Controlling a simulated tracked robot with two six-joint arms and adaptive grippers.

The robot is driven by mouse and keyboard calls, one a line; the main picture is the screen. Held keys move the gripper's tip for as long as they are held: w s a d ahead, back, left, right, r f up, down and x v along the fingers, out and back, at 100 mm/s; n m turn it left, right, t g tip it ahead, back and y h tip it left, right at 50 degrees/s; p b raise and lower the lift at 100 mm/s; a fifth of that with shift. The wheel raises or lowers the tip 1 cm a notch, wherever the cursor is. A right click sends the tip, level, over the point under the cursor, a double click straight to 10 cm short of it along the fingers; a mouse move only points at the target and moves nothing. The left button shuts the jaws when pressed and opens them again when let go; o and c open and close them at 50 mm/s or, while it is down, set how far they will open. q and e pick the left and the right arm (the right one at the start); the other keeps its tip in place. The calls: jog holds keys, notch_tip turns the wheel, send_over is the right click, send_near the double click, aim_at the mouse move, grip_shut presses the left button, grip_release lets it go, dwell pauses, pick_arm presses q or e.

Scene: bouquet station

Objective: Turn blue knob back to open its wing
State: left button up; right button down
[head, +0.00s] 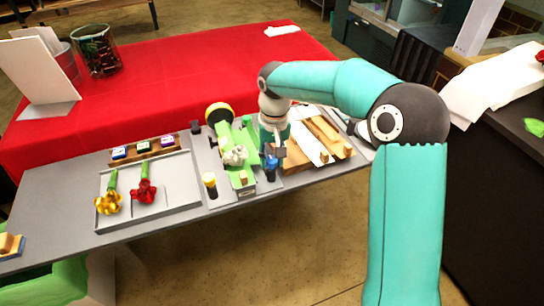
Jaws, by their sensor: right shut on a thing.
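The blue knob (271,163) stands on a dark post at the front right of the green fixture (243,172). My right gripper (276,152) reaches down from above and is shut on the blue knob. The gripper and wrist partly hide the knob's top and the fixture's right side, so I cannot tell the wing's angle. A yellow-topped knob (209,180) stands on a dark post at the fixture's left. White-grey blooms (235,156) lie on the fixture. My left gripper is not in view.
A grey tray (183,203) left of the fixture holds a yellow flower (108,202) and a red flower (144,191). Wooden boards and white pieces (308,143) lie close right of my gripper. A red-covered table (180,85) stands behind.

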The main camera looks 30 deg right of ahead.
aim_at(274, 159)
jog(key=c, duration=0.8)
grip_release()
notch_tip(274, 159, up, 12)
jog(key=shift+d, duration=0.2)
jog(key=shift+s, duration=0.15)
